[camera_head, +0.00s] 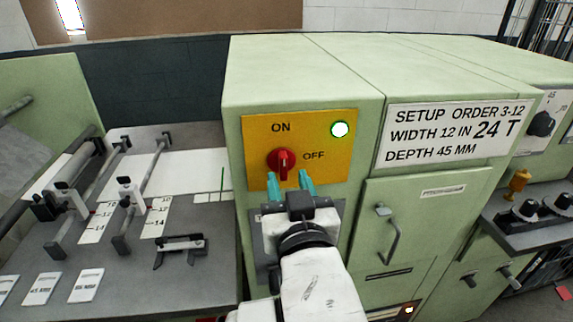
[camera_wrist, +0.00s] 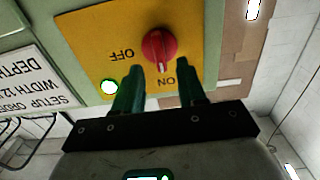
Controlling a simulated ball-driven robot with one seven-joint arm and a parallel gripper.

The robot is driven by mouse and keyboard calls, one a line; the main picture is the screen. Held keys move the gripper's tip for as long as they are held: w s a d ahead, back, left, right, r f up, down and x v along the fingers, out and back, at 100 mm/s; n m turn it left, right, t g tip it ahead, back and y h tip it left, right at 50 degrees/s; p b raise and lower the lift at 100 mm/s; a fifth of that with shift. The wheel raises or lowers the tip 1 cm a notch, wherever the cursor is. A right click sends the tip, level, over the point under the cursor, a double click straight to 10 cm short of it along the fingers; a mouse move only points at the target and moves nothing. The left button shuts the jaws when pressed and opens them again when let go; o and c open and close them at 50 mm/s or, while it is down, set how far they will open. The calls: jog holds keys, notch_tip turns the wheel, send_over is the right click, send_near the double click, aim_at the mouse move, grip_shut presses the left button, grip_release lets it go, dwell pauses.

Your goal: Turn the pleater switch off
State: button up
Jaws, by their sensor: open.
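The pleater switch is a round red knob (camera_head: 282,161) with a raised bar on a yellow plate (camera_head: 335,170). The plate is marked ON above the knob and OFF to its right. The bar stands about upright, towards ON. A green lamp (camera_head: 340,129) at the plate's upper right is lit. My gripper (camera_head: 289,181) is open and empty just below the knob, its teal fingers pointing at the plate. In the wrist view, which is upside down, the knob (camera_wrist: 158,46) sits ahead of and between the fingers (camera_wrist: 161,73). Contact with the knob cannot be told.
The plate is on a green cabinet (camera_head: 300,75). Right of it are a setup sign (camera_head: 455,130) and a door with a grey handle (camera_head: 388,235). A grey worktable (camera_head: 200,280) with clamps and rails lies to the left. A shelf with dark knobs (camera_head: 530,215) juts out at right.

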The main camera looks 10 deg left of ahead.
aim_at(285, 168)
jog(key=shift+p+x, duration=0.35)
jog(key=shift+x, duration=1.45)
jog(key=shift+c, duration=0.3)
grip_shut()
